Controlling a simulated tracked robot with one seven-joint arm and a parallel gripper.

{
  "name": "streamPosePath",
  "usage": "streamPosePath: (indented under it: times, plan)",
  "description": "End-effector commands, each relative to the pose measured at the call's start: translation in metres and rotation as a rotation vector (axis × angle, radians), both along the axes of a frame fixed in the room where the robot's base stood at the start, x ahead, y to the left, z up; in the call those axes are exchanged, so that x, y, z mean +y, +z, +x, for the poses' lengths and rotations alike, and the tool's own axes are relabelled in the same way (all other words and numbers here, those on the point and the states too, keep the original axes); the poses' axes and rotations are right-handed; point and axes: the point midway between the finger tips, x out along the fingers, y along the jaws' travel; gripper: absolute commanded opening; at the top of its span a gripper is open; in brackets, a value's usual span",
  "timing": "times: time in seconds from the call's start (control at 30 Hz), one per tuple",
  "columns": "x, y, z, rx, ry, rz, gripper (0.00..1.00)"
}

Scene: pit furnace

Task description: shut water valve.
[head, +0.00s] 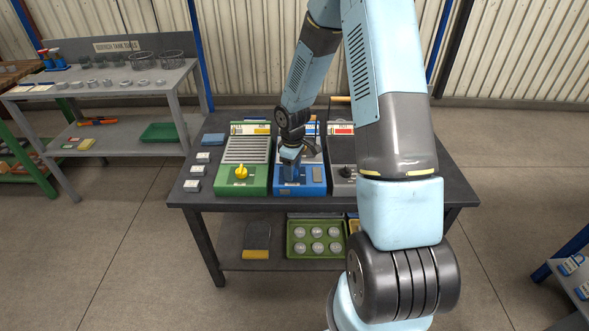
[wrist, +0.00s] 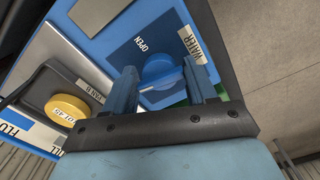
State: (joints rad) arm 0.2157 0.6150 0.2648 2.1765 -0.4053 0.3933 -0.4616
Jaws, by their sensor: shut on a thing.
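The water valve is a round blue knob (wrist: 160,71) on a blue panel beside a WATER label (wrist: 193,44) and an OPEN mark, seen in the wrist view. My gripper (wrist: 165,84) has one finger on each side of the knob and is shut on it. In the head view the blue water unit (head: 299,188) stands in the middle of the dark table, and my gripper (head: 290,172) is down at its front and hides the knob. The exact angle of the knob is hard to tell.
A green unit (head: 243,183) with a yellow knob (head: 241,172) stands left of the blue unit. A grey unit (head: 342,186) with a dark knob stands to the right, partly behind my arm. Small white-topped blocks (head: 192,186) sit at the table's left. A yellow disc (wrist: 67,108) shows in the wrist view.

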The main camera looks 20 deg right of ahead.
Motion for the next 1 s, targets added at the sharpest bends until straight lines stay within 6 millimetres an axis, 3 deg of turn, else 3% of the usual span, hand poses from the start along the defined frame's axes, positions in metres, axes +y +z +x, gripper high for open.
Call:
streamPosePath:
  times: [0.37,0.87,0.9,1.0]
  plan:
    - [-0.0011,-0.0031,-0.006,0.016,0.149,-0.001,0.26]
    - [-0.0009,-0.0031,-0.006,0.016,0.169,-0.001,0.26]
    - [-0.0008,-0.0031,-0.006,0.016,0.169,-0.001,0.57]
    - [-0.0007,-0.003,-0.0056,0.015,0.169,0.0,0.67]
